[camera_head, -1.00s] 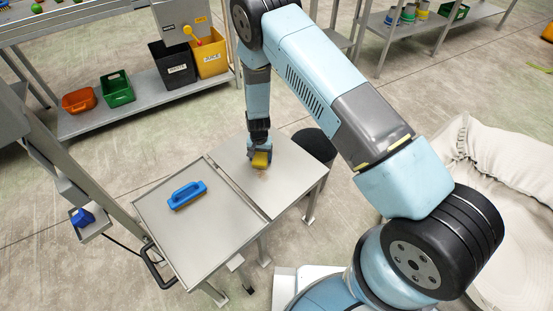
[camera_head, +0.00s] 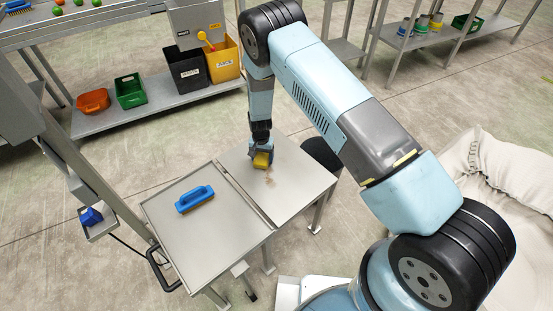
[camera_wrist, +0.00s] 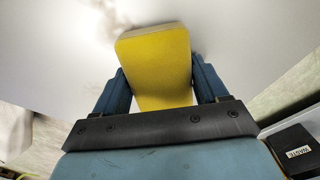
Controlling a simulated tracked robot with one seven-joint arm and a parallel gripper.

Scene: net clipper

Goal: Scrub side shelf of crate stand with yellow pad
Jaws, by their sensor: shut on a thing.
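The yellow pad (camera_head: 262,160) is in my gripper (camera_head: 260,150), low over the side shelf (camera_head: 305,182). The wrist view shows the pad (camera_wrist: 155,65) between the two blue fingers of my gripper (camera_wrist: 160,90). The pad's far end is at or very near the pale shelf surface; I cannot tell if it presses on it. A brownish smudge (camera_head: 269,178) lies on the shelf just in front of the pad. In the wrist view a dark smudge (camera_wrist: 100,22) shows beyond the pad's end. The crate stand's tray top (camera_head: 225,235) adjoins the shelf on the left.
A blue brush (camera_head: 195,198) lies on the tray top. A dark round object (camera_head: 322,153) stands behind the shelf. Black (camera_head: 188,70) and yellow (camera_head: 224,60) bins stand on the rear rack. A pale sack (camera_head: 510,190) is at right.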

